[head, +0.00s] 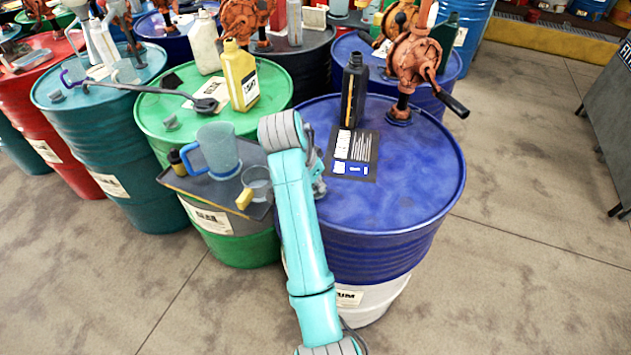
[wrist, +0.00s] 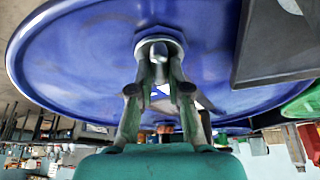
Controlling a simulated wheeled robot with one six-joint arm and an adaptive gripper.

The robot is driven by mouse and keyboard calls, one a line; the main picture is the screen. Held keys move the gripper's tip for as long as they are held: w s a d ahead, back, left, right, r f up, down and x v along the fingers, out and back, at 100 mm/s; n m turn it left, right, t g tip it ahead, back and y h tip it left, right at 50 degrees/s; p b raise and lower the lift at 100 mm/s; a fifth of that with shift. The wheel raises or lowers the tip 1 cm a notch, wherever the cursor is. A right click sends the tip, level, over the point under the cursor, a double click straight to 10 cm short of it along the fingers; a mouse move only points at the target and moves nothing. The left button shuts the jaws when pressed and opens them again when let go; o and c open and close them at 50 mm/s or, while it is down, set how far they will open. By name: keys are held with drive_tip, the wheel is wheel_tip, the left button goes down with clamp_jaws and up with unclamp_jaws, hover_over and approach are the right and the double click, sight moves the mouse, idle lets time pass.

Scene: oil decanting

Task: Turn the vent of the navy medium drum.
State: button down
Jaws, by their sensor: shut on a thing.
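The navy medium drum (head: 420,185) stands at the centre right of the head view, with a blue top and a white lower band. Its blue top (wrist: 75,60) fills much of the wrist view. The vent (wrist: 158,42) is a small grey fitting on that top, close to the rim. My gripper (wrist: 159,72) is shut on the vent, with one finger on each side of it. In the head view my arm hides the vent and most of my gripper (head: 318,178).
On the navy drum stand a black bottle (head: 353,95), a dark label card (head: 352,153) and a rusty hand pump (head: 412,62). Left of my arm, a tray (head: 190,185) holds a blue jug (head: 217,150) and a clear cup (head: 258,183). A green drum (head: 155,110) stands close by.

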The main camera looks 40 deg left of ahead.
drive_tip(key=c, duration=1.1)
unclamp_jaws()
